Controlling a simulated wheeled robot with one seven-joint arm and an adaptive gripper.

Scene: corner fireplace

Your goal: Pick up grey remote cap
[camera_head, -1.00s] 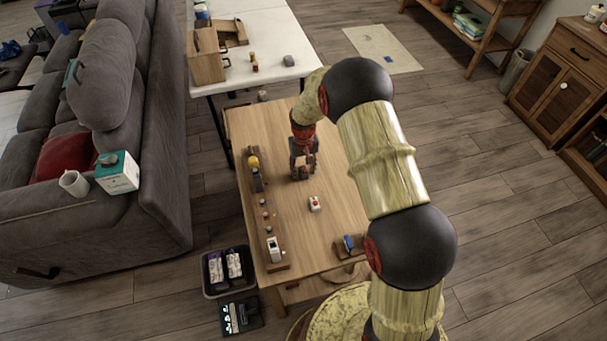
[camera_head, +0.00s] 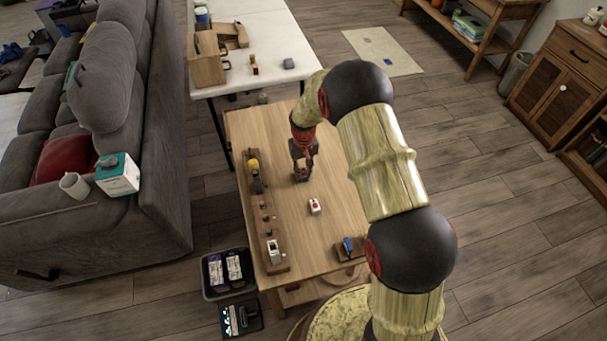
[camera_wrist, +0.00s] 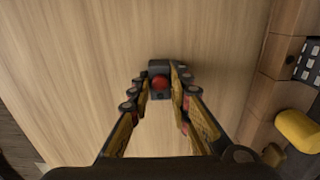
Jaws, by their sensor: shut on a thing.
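The grey remote cap appears in the wrist view as a small dark grey block (camera_wrist: 157,67) with a round red part on it. My gripper (camera_wrist: 160,76) has one finger on each side of this block and is shut on it. In the head view my gripper (camera_head: 301,176) points down, low over the middle of the wooden table (camera_head: 335,180). The block is mostly hidden there by the fingers. I cannot tell whether it touches the tabletop.
A small white box with a red button (camera_head: 315,207) stands nearer me on the table. A wooden rack (camera_head: 277,264) with small items runs along the left edge. A blue item on a wooden holder (camera_head: 348,245) is at the near right.

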